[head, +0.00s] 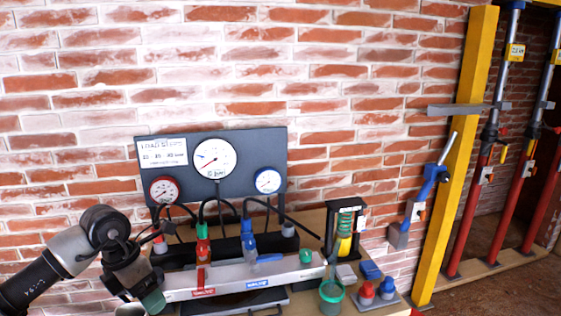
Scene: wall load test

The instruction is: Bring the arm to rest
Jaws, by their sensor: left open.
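My left arm comes in from the lower left, grey and black, and bends down at a dark round joint. My left gripper (142,300) is at the bottom left, pointing down, beside the left end of the pale metal manifold bar (232,278) on the bench. I see nothing held in it, and its jaws are open. A teal part shows at its tip; whether it touches the bar I cannot tell. The lowest part of the gripper is close to the picture's bottom edge. My right gripper is not in view.
A dark gauge panel (225,140) stands behind the bar, with hoses and red (202,248) and blue (248,242) valve handles in front. A green-rimmed cup (332,292) and a tray with red and blue caps (376,295) are right. A yellow post (462,150) stands farther right.

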